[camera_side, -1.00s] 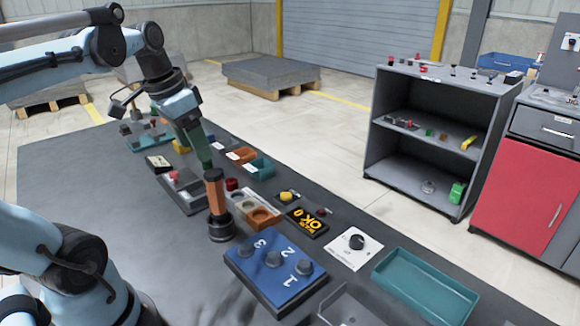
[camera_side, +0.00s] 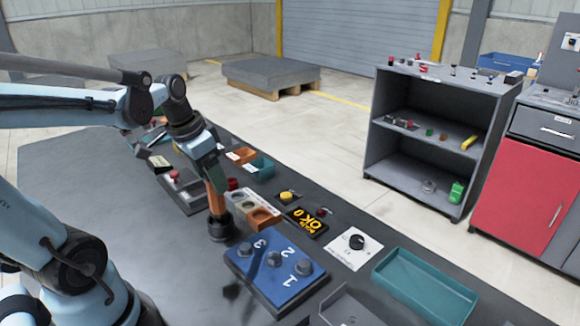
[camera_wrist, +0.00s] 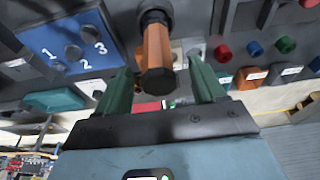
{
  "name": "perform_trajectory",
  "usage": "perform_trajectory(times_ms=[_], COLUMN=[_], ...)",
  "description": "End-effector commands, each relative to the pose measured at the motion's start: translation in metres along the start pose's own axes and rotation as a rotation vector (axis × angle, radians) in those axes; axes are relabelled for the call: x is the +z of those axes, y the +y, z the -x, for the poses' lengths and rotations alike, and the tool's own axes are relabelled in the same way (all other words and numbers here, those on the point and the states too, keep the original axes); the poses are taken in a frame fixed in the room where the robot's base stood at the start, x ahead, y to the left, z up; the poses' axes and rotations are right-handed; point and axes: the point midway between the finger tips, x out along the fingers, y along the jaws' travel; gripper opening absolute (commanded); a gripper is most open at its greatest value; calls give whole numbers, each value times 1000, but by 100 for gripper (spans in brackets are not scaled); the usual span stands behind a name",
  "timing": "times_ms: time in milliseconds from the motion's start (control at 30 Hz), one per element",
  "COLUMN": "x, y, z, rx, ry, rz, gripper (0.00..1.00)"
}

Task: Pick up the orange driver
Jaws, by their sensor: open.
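The orange driver (camera_side: 216,203) stands upright in a black base (camera_side: 222,229) on the dark table, in the middle of the side view. My gripper (camera_side: 214,176) has its green fingers at the upper part of the driver, and the driver's top is hidden by them there. In the wrist view the driver (camera_wrist: 157,48) shows end-on with a dark cap, between the two spread green fingers of my gripper (camera_wrist: 158,85). A gap shows on both sides of the driver, so my gripper is open and not holding it.
A blue block numbered 1, 2, 3 (camera_side: 285,289) stands just in front of the driver. A black OK sign (camera_side: 307,222), a white dial plate (camera_side: 341,255) and a teal tray (camera_side: 425,283) lie further right.

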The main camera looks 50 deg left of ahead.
Motion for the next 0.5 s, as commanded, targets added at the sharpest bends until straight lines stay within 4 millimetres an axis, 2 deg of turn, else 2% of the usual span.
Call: perform_trajectory(times_ms=[200, 500], x=[-2, -2], y=[2, 2], z=[-25, -38], rx=[-1, -2], ry=[1, 2], rz=[0, 0], gripper=[69, 69])
